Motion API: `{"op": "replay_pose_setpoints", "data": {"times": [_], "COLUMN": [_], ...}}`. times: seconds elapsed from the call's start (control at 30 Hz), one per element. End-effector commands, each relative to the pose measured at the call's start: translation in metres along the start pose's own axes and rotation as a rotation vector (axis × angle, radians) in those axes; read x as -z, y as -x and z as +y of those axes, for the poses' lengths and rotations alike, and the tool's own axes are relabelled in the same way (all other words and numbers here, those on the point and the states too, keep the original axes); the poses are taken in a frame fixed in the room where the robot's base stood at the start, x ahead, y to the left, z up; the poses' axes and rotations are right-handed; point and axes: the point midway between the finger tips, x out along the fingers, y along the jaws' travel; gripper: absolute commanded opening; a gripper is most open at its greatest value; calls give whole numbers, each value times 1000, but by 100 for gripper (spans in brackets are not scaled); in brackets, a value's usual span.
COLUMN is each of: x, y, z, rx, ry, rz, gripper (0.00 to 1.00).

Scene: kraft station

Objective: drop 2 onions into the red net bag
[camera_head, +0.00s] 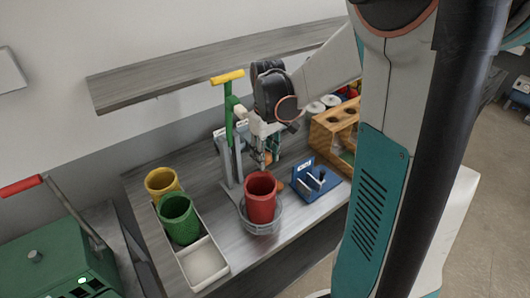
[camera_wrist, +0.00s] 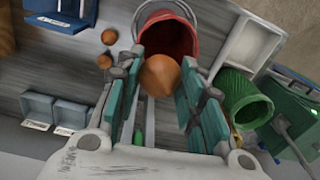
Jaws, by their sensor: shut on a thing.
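My gripper (camera_wrist: 160,88) is shut on a brown-orange onion (camera_wrist: 160,76), held between its teal finger pads in the wrist view. The red net bag (camera_head: 261,200) stands upright with its mouth open, inside a grey ring-like holder (camera_head: 262,225). In the head view my gripper (camera_head: 260,165) is just above and behind the bag's rim. In the wrist view the onion overlaps the near edge of the bag (camera_wrist: 195,45). Two more onions, one nearer the bag (camera_wrist: 108,37) and one farther (camera_wrist: 104,61), lie on the table. The bag's bottom is hidden.
A yellow bag (camera_head: 162,182) and a green bag (camera_head: 180,222) stand left of the red one, by a white tray (camera_head: 203,262). A blue device (camera_head: 316,182) and a wooden rack (camera_head: 328,130) stand right.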

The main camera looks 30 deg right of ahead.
Motion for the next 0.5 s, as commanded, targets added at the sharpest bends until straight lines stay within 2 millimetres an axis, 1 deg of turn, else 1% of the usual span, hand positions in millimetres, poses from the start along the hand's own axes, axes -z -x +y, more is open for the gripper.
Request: {"op": "replay_pose_setpoints", "data": {"times": [0.03,0.3,0.4,0.5], "x": [0,0,0,0], "y": [-6,-36,-47,-53], "z": [0,1,2,2], "rx": [0,0,0,0], "ry": [0,0,0,0], "rz": [0,0,0,0], "gripper": [14,14,14,14]}}
